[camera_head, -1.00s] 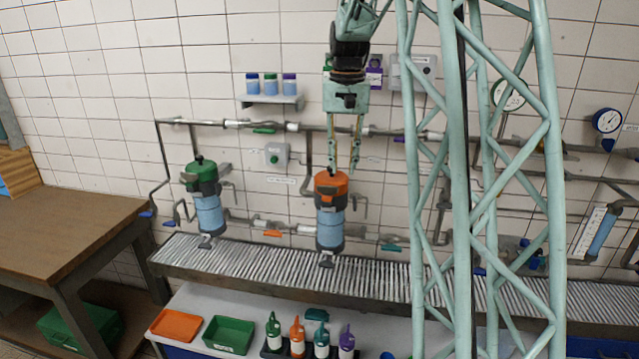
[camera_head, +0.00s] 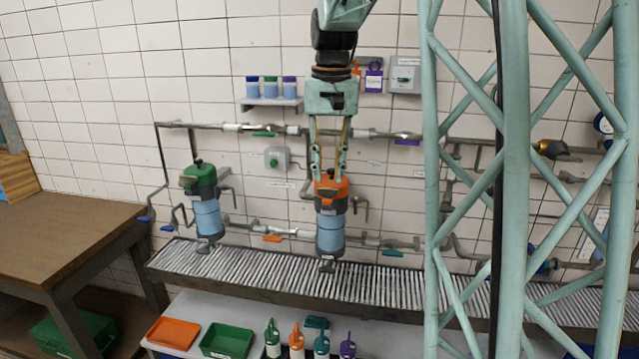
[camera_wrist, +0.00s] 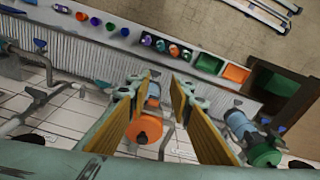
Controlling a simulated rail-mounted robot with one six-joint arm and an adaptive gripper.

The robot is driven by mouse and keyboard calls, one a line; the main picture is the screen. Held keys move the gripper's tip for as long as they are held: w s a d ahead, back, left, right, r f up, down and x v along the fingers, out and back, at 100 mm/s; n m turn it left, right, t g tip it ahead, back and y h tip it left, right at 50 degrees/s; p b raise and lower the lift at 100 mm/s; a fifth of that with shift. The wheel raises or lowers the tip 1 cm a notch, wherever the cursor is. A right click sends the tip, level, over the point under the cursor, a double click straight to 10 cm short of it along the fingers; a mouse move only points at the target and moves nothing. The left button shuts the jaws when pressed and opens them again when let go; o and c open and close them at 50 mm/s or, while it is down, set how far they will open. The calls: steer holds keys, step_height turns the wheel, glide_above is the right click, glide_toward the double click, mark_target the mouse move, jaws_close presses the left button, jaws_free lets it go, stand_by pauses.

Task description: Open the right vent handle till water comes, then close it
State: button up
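The right filter housing has an orange cap (camera_head: 330,187) over a pale blue body (camera_head: 330,225). In the wrist view its orange cap (camera_wrist: 145,128) shows between my fingers, with a dark knob (camera_wrist: 142,138) on top. My gripper (camera_head: 328,174) points down in front of or above this cap in the head view; the exact gap is unclear. Its fingers are apart with nothing between them touching; in the wrist view (camera_wrist: 160,82) the yellow finger pads are widely spread. I cannot make out the vent handle for certain. No water is visible.
A green-capped housing (camera_head: 201,178) stands to the left. Grey pipes (camera_head: 275,129) with coloured valve levers run along the wall, close behind my gripper. A ribbed drain grate (camera_head: 240,268) lies below. Bottles and trays sit on the lower shelf; a wooden bench (camera_head: 60,230) is at left.

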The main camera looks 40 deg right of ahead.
steer(key=s+a+n+b, duration=0.1)
steer(key=s+a+b, duration=0.1)
steer(key=a, duration=0.3)
steer(key=shift+s+a+r, duration=0.15)
steer(key=shift+s+a, duration=0.1)
steer(key=shift+s, duration=0.65)
